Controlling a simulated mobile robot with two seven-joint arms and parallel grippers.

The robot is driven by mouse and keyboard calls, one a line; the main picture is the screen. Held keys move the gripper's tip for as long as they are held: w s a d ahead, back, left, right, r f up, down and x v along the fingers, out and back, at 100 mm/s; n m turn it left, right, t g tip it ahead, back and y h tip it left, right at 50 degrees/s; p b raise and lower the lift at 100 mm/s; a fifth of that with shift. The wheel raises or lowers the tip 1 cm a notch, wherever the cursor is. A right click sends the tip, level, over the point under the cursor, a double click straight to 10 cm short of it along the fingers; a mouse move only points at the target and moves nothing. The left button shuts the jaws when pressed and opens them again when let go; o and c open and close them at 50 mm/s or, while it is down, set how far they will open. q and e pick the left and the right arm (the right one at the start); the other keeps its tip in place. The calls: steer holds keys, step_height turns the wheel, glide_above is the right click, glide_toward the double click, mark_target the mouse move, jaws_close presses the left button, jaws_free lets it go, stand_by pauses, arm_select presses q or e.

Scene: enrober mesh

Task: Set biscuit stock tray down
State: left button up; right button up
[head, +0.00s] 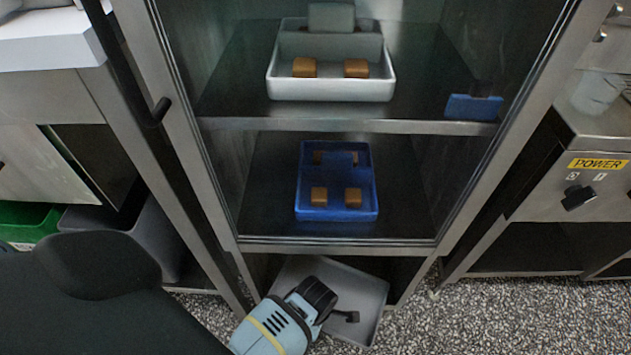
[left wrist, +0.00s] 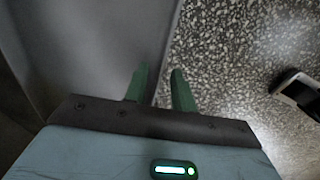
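A blue tray (head: 299,196) with several brown biscuit blocks in it rests on the middle shelf of the steel cabinet. A white tray (head: 330,91) with two brown blocks in view stands on the shelf above. I cannot tell which is the stock tray. Neither is touched by a gripper. My left arm reaches in low, over the grey tray at the cabinet's foot. My right gripper is not in view.
The grey tray (head: 362,279) lies at the bottom, sticking out at an angle. A small blue object (head: 473,108) is at the upper shelf's right end. A machine marked POWER (head: 598,164) stands to the right. Speckled floor (head: 500,320) is clear in front.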

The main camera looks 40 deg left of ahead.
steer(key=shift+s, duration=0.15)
